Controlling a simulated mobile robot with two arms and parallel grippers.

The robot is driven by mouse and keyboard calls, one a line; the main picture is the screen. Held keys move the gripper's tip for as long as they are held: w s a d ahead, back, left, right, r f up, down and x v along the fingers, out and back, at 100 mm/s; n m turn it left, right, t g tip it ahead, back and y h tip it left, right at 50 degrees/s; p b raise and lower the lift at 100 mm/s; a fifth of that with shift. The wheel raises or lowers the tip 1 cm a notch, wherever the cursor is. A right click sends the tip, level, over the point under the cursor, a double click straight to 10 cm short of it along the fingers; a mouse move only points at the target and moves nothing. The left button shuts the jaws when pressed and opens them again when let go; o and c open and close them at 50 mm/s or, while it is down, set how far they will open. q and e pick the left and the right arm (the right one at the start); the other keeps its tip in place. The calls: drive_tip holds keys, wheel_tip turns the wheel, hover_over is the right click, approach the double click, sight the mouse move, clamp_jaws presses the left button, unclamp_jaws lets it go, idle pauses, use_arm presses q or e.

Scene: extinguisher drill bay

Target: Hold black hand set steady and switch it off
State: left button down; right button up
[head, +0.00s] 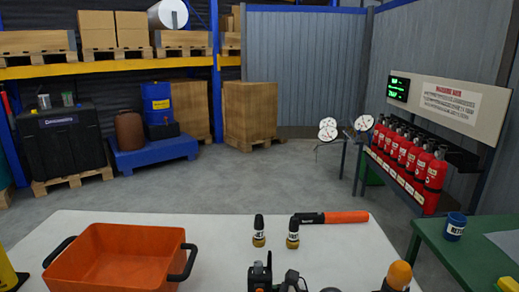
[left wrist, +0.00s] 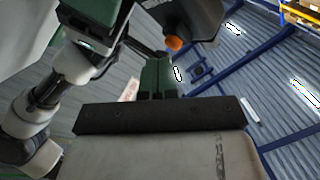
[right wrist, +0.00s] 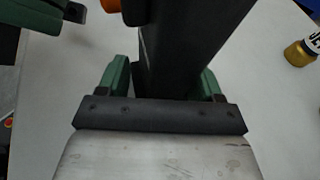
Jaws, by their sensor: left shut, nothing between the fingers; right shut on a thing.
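My right gripper (right wrist: 165,80) is shut on a black hand set (right wrist: 185,45), a long dark block between its green fingers, seen in the right wrist view. An orange part (right wrist: 110,5) shows beside it at the top edge. My left gripper (left wrist: 158,78) is shut and empty. In the left wrist view its green fingertips point toward an orange knob (left wrist: 173,43) by a dark body (left wrist: 195,18), apart from it as far as I can tell. The head view shows an orange rounded top (head: 399,274) at the bottom edge; neither gripper is clear there.
The white table (head: 215,225) holds an orange tray (head: 115,262), two yellow-black fittings (head: 259,232) (head: 292,234), an orange-black baton (head: 345,217) and a black radio-like item (head: 259,275). A green table (head: 455,250) with a blue cup (head: 455,226) stands at right.

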drive_tip(key=shift+s+f, duration=0.15)
drive_tip(key=shift+f, duration=0.25)
use_arm(q)
drive_tip(key=s, duration=0.6)
use_arm(e)
drive_tip(key=o, duration=1)
drive_tip(key=shift+r, duration=0.1)
drive_tip(key=shift+c, duration=0.2)
use_arm(q)
drive_tip(key=shift+w, duration=0.1)
use_arm(e)
drive_tip(key=shift+r, duration=0.1)
